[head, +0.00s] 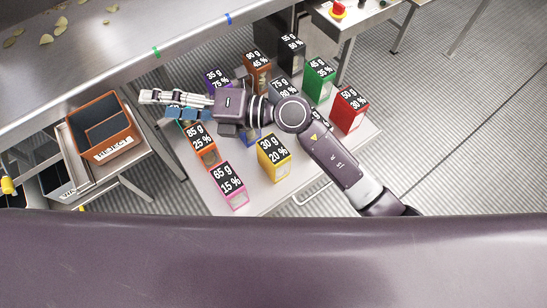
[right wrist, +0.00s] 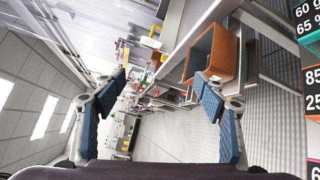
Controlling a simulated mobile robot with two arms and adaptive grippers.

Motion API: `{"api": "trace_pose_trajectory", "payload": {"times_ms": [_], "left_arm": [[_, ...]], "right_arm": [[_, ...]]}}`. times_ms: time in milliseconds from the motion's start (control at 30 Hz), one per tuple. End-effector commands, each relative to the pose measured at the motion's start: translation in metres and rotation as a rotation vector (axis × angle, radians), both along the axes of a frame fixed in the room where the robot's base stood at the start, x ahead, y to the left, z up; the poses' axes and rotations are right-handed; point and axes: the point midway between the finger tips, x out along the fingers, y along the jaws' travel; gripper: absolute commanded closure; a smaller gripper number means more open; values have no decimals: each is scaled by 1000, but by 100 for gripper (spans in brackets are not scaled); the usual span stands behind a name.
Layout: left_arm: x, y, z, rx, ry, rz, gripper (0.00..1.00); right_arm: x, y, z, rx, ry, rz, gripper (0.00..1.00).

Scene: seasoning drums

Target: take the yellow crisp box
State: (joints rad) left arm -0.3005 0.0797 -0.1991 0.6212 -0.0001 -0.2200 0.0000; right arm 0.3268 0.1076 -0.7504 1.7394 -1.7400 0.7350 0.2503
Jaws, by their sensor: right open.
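The yellow crisp box (head: 273,158), labelled 30 g 20 %, stands upright at the front of the table among other boxes. My right arm passes above and behind it without hiding it. My right gripper (head: 156,104) is open and empty, pointing left past the table's left side, up and left of the yellow box. In the right wrist view its two blue-padded fingers (right wrist: 164,82) are wide apart with nothing between them. The yellow box is not seen in that view. My left gripper is not in view.
Beside the yellow box stand orange (head: 209,152), pink (head: 236,198), red (head: 347,117) and green (head: 318,86) boxes. My right arm partly covers several others. An orange-brown bin (head: 133,148) stands at left. A metal conveyor edge (head: 190,47) runs behind. The table's front right is bare.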

Motion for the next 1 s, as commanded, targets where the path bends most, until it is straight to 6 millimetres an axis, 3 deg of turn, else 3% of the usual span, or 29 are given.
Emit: {"api": "trace_pose_trajectory", "payload": {"times_ms": [67, 167, 233, 333, 500, 600, 700, 1000], "left_arm": [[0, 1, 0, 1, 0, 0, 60], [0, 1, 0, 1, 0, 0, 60], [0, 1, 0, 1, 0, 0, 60], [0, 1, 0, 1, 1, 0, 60], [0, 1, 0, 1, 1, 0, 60], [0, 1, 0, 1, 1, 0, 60], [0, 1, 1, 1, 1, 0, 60], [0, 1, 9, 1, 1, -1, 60]], "right_arm": [[-12, 2, -53, -230, -69, 117, 35], [-17, -21, -122, -538, -128, 236, 35], [-10, -51, -162, -754, -155, 293, 35], [4, -101, -200, -1029, -168, 338, 35], [30, -175, -222, -1362, -156, 351, 35], [39, -200, -224, -1469, -145, 345, 35], [42, -212, -228, -1516, -135, 342, 35], [42, -214, -258, -1519, -134, 344, 35]]}}
